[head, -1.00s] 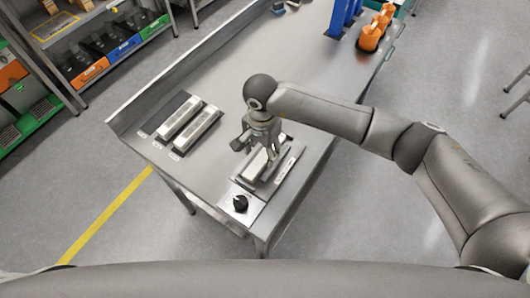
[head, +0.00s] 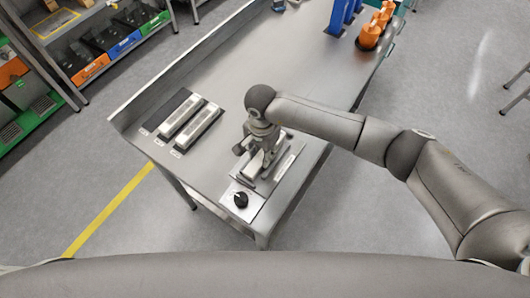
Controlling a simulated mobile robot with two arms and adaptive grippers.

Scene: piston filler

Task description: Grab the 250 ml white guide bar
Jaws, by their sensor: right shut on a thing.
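My right gripper (head: 259,160) is shut on a white guide bar (head: 250,169) at the metal fixture near the table's front edge. The fingers and wrist hide much of this bar, and I cannot tell whether it still touches the fixture. Two more pale bars, one (head: 181,117) beside the other (head: 199,129), lie side by side at the left of the table. Small labels lie by their near ends, too small to read. My left gripper is not in view.
A plate with a black knob (head: 241,199) is just in front of the fixture. A dark empty strip (head: 166,111) lies left of the two bars. Blue parts (head: 341,14) and orange parts (head: 370,35) stand at the far right. The table's middle is clear.

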